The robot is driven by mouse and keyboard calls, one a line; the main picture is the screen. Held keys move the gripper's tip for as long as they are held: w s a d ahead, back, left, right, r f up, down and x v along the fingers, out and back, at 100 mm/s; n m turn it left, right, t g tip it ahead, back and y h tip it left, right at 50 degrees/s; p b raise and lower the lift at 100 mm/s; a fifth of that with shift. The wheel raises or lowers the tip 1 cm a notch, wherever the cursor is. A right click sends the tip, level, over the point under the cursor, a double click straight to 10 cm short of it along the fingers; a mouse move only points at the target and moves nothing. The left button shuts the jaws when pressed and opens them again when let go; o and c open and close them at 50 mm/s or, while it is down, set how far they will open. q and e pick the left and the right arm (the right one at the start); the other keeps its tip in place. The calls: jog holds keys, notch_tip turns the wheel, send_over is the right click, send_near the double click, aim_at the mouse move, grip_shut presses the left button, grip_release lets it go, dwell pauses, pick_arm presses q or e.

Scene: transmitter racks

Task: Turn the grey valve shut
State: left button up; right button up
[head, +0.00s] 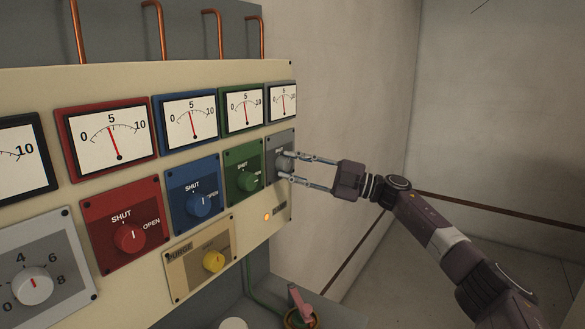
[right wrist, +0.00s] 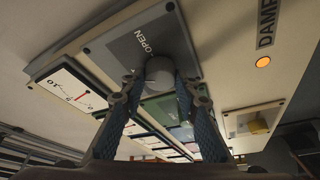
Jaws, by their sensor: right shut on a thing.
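The grey valve is a round grey knob (head: 284,163) on a grey plate (head: 273,148) at the right end of the panel. My right gripper (head: 284,165) reaches it from the right in the head view, one finger above and one below. In the right wrist view the same knob (right wrist: 160,69) sits between the fingertips, and the gripper is shut on it. The word OPEN shows on the plate there. My left gripper is not in view.
Green (head: 248,181), blue (head: 199,203) and red (head: 130,237) knobs stand to the left on the same panel. A yellow knob (head: 213,261) and a lit orange lamp (head: 267,217) are below. Open room lies right of the panel, before the pale wall.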

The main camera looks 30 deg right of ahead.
jog(key=n+g, duration=0.1)
jog(key=n, duration=0.1)
jog(key=n+g+p, duration=0.1)
jog(key=n, duration=0.2)
jog(key=shift+r+n+h, duration=0.15)
jog(key=shift+n+h, duration=0.15)
jog(key=shift+h, duration=0.1)
dwell(0.3)
jog(key=o, duration=1.2)
jog(key=v, duration=1.2)
jog(key=shift+r, duration=0.15)
